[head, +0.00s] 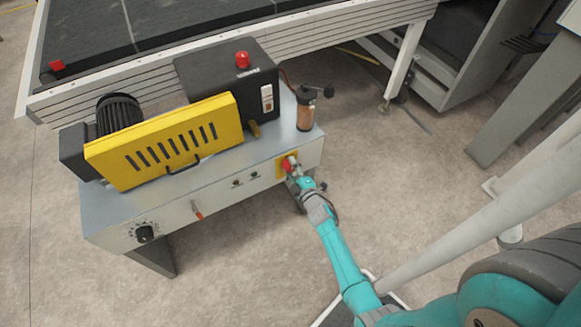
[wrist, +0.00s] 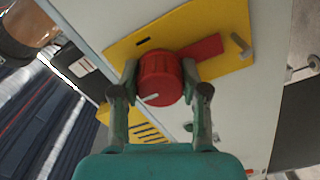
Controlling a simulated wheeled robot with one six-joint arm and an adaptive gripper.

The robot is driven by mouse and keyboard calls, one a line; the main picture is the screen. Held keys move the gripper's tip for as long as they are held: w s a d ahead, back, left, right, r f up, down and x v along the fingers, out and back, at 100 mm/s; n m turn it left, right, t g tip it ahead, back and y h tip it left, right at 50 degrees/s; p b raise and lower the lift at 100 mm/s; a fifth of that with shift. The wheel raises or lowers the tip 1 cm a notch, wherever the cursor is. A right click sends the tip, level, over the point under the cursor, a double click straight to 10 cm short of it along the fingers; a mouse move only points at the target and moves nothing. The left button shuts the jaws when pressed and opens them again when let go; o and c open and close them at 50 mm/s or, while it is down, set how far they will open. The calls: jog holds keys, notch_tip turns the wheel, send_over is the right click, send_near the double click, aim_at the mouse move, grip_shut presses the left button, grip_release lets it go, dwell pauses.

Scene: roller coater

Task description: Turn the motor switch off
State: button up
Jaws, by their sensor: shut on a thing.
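A red rotary switch knob (head: 287,164) sits on a yellow plate (head: 279,172) at the right end of the machine's front panel. In the wrist view the knob (wrist: 161,72) is close and central, with a white mark toward its lower left. A red bar lies on the yellow plate (wrist: 210,22) just right of the knob. My gripper (head: 292,168) is at this knob. In the wrist view the fingers of my gripper (wrist: 160,84) are shut on the knob's two sides. No readable label shows which setting it is in.
A black dial (head: 144,234) and small buttons (head: 236,182) are on the same front panel. A black box (head: 215,82) with a red button (head: 243,59), a yellow slotted guard (head: 165,140) and a copper-coloured cylinder (head: 305,112) stand on top. The floor (head: 250,270) in front is clear.

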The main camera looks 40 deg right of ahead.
dwell(0.4)
jog(key=o, duration=1.1)
jog(key=shift+o, duration=0.2)
jog(key=v, duration=1.2)
